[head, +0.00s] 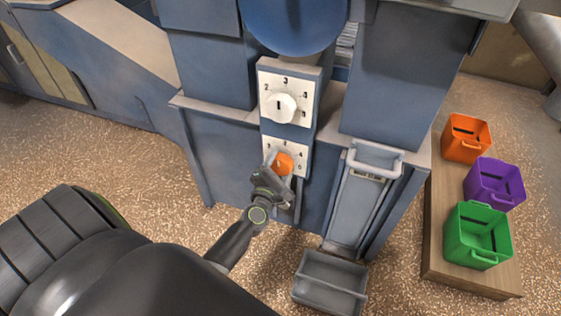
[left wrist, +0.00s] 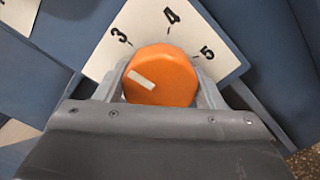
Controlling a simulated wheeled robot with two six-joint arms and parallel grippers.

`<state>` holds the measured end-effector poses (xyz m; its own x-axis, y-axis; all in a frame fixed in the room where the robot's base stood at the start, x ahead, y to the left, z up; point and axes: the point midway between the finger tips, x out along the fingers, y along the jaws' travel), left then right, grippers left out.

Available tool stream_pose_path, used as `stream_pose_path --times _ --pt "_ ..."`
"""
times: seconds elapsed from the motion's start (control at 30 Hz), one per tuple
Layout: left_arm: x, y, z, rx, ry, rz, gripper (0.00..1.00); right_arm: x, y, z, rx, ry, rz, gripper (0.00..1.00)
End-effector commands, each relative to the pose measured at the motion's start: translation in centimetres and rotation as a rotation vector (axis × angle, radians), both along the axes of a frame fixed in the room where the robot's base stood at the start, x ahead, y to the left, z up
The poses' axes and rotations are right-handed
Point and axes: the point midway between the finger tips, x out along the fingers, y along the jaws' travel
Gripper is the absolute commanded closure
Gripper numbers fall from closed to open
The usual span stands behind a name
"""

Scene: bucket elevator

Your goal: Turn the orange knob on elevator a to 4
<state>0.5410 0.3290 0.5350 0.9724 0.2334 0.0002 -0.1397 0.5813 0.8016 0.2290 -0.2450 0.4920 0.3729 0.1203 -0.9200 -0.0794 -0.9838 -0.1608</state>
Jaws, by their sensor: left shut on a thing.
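The orange knob (head: 284,163) sits on the lower white dial plate (head: 301,157) of the blue machine. In the left wrist view the orange knob (left wrist: 162,76) fills the space between my fingers. Its white mark (left wrist: 141,80) points left, below the numeral 3 and away from the 4 (left wrist: 171,15). The 5 is also readable; the gripper hides the plate's lower part. My left gripper (head: 277,172) is shut on the knob, and its fingers also show in the left wrist view (left wrist: 160,92). My right gripper is not in view.
A white knob (head: 280,108) on an upper dial plate (head: 306,90) is just above. A grey handled bucket (head: 375,160) is to the right, with a grey bin (head: 330,283) below. Orange (head: 466,138), purple (head: 494,184) and green (head: 478,236) bins stand on a wooden platform (head: 440,215).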

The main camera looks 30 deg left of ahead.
Motion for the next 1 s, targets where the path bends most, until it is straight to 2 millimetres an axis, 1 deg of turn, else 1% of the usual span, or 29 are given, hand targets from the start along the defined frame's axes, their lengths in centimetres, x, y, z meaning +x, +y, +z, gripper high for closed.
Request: stream_pose_path --times 0.27,0.7,1.0 --pt "0.0 0.0 0.1 0.256 0.065 -0.001 0.60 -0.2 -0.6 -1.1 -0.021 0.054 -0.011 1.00" --pt "0.0 0.0 0.1 0.660 0.163 -0.002 0.60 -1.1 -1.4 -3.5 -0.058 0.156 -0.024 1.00" --pt "0.0 -0.1 0.1 0.891 0.217 -0.002 0.60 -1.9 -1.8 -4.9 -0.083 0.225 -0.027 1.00"
